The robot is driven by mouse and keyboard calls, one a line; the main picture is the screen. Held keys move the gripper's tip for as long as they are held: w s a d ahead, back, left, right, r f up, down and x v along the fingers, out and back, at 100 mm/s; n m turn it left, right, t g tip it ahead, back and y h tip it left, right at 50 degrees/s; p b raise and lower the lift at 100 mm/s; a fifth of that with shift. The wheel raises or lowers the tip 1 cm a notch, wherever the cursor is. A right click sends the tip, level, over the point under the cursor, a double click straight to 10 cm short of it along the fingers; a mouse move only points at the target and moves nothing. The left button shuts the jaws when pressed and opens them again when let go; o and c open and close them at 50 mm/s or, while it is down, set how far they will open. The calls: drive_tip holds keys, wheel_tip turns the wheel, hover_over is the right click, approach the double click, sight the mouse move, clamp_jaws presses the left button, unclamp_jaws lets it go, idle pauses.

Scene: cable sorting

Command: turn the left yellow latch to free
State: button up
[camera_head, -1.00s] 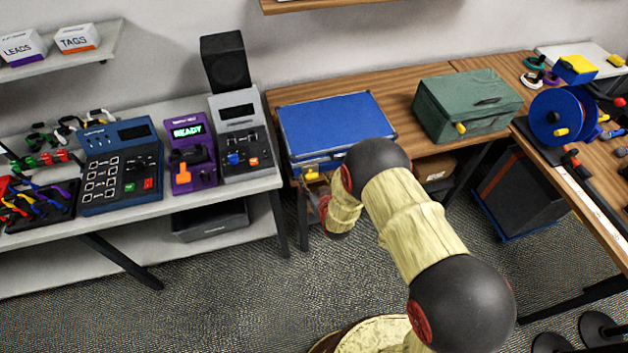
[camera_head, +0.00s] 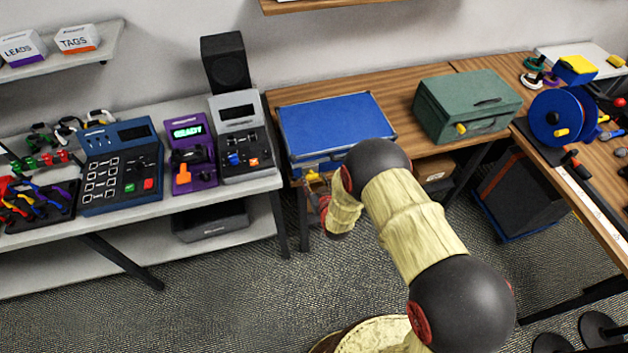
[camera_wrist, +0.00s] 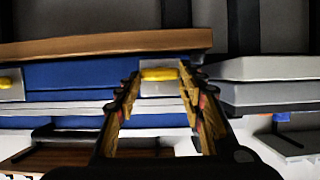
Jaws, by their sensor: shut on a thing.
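The blue case (camera_head: 338,122) lies shut on the wooden table, and its front also shows in the wrist view (camera_wrist: 70,80), which looks upside down. The left yellow latch (camera_wrist: 159,75) sits on a pale plate on the case front. It lies lengthwise across the picture, between my fingertips. My gripper (camera_wrist: 160,76) is shut on this latch. In the head view my gripper (camera_head: 314,182) is small at the case's front left, and the latch is hard to make out there. The other yellow latch (camera_wrist: 8,82) shows at the left edge of the wrist view.
A grey console (camera_head: 240,140) and a purple device (camera_head: 190,155) stand on the shelf left of the case. A green case (camera_head: 468,105) stands to its right on the wooden table (camera_head: 408,70). Open carpet lies in front.

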idle(0.3)
drive_tip(key=n+h+b, duration=0.1)
drive_tip(key=n+b, duration=0.1)
drive_tip(key=b, duration=0.1)
drive_tip(key=shift+s+a+f+n+t+h, duration=0.1)
drive_tip(key=shift+a+f+n+t+h, duration=0.1)
drive_tip(key=shift+a+n+t+h, duration=0.15)
drive_tip(key=n+h+b, duration=0.1)
drive_tip(key=n+t+h+b, duration=0.1)
drive_tip(key=n, duration=0.1)
drive_tip(key=shift+s+a+f, duration=0.1)
drive_tip(key=shift+a+f, duration=0.05)
drive_tip(key=shift+a, duration=0.05)
drive_tip(key=shift+a+f+n+t+h+b, duration=0.15)
drive_tip(key=shift+n+t+h+b, duration=0.25)
drive_tip(key=shift+n+b, duration=0.7)
drive_tip(key=shift+f+n+t+h+b, duration=0.2)
drive_tip(key=shift+n+t+b, duration=0.4)
drive_tip(key=shift+n, duration=0.85)
drive_tip(key=shift+a+f+n+t+h+b, duration=0.1)
drive_tip(key=shift+n+t+h+b, duration=0.25)
drive_tip(key=shift+n+t+b, duration=0.65)
drive_tip(key=shift+n+g, duration=0.35)
drive_tip(key=shift+n, duration=0.15)
drive_tip(key=o, duration=1.1)
drive_tip(key=shift+o, duration=0.4)
drive_tip(key=shift+d, duration=0.1)
